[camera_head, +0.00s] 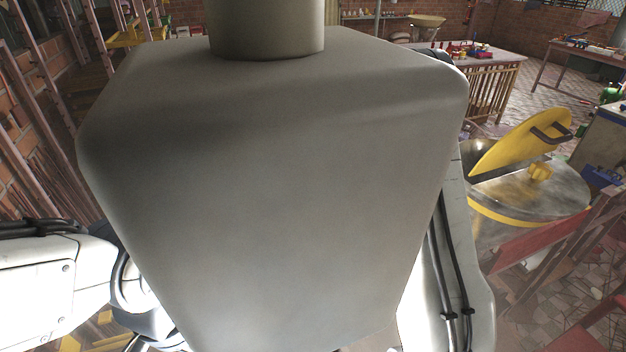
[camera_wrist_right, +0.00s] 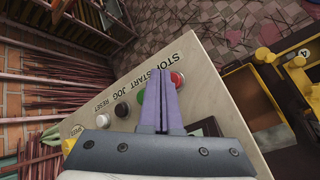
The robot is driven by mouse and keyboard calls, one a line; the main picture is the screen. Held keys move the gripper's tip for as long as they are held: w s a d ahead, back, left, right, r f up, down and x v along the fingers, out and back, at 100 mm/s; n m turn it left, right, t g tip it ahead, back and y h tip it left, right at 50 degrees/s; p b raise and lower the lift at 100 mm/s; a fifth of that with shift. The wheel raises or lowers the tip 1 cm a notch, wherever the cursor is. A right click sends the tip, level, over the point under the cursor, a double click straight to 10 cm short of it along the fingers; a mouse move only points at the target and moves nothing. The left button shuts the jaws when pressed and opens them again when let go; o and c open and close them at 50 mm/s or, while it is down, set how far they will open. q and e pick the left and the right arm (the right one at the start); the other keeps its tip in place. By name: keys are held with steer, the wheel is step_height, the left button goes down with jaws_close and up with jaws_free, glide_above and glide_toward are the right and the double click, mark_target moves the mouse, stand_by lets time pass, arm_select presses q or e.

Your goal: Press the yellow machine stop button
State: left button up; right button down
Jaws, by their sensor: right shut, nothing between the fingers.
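The control panel (camera_wrist_right: 210,97) is a cream plate with a row of labelled buttons, seen in the right wrist view. The red button (camera_wrist_right: 178,79) lies by the STOP label, just right of my fingertips. The green START button (camera_wrist_right: 140,97) shows partly at the left of my fingers. My right gripper (camera_wrist_right: 158,70) is shut and empty, its purple fingers crossing in front of the panel between these two buttons. I cannot tell whether the fingertips touch the panel. In the head view the panel and both grippers are hidden.
The black JOG button (camera_wrist_right: 122,110) and white RESET button (camera_wrist_right: 103,121) sit further left on the panel. A yellow frame (camera_wrist_right: 270,70) stands right of it. In the head view, a round metal vessel with a raised yellow lid (camera_head: 520,143) stands at right.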

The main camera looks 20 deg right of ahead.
steer(key=shift+f, duration=0.15)
stand_by(0.4)
steer(key=shift+f+b, duration=0.25)
steer(key=shift+b, duration=0.2)
steer(key=shift+f+b, duration=0.5)
steer(key=shift+f, duration=0.05)
stand_by(0.4)
steer(key=shift+r, duration=0.15)
stand_by(0.3)
steer(key=shift+r+p, duration=0.85)
steer(key=shift+p, duration=0.05)
step_height(320, 180, up, 5)
steer(key=p, duration=0.4)
steer(key=shift+p, duration=0.4)
